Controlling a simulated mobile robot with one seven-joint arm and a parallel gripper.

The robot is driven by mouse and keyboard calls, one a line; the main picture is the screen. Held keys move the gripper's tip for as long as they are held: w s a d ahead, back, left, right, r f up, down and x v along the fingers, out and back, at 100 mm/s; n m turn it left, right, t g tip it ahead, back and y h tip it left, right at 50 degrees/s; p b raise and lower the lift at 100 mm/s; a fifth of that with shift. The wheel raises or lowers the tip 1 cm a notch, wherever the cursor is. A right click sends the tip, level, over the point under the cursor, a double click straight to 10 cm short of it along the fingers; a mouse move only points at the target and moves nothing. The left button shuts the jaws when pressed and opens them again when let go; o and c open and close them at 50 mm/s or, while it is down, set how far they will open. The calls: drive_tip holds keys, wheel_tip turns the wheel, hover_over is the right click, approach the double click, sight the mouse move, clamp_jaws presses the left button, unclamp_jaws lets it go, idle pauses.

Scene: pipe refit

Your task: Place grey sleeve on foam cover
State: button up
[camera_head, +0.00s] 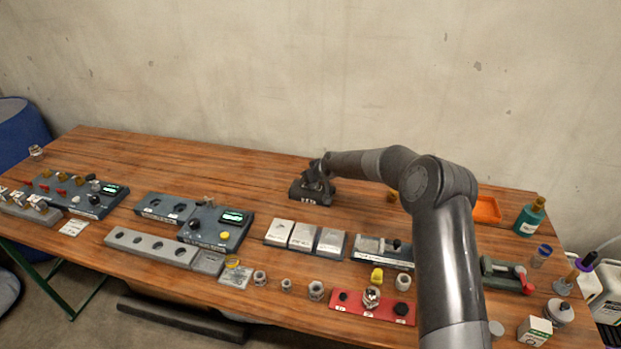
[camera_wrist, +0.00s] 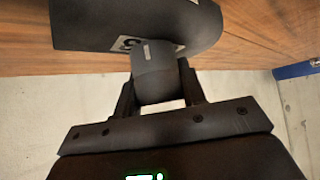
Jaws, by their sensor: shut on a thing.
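My gripper (camera_head: 318,172) is at the back middle of the table, directly over a dark block with a white label (camera_head: 304,195), which I take as the foam cover. In the wrist view my gripper (camera_wrist: 158,88) is shut on a dark grey cylinder (camera_wrist: 153,72), which looks like the grey sleeve. The dark block (camera_wrist: 90,22) lies just beyond the cylinder's far end, its label partly hidden by it. I cannot tell whether the cylinder touches the block. In the head view the sleeve is too small to make out against the gripper.
Pale tiles (camera_head: 303,236) lie in front of the block. A red board (camera_head: 350,304) with a metal fitting is near the front edge. An orange tray (camera_head: 487,209) and a teal bottle (camera_head: 530,216) stand at right. The table's back left is clear.

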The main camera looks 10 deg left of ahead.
drive_tip(key=shift+f, duration=0.15)
drive_tip(key=o, duration=1)
drive_tip(key=shift+o, duration=0.2)
drive_tip(key=shift+s+d+r, duration=0.15)
drive_tip(key=shift+d+r, duration=0.05)
drive_tip(key=shift+r, duration=0.3)
drive_tip(key=v, duration=1.1)
drive_tip(key=shift+s+d+r, duration=0.1)
drive_tip(key=shift+s+r, duration=0.05)
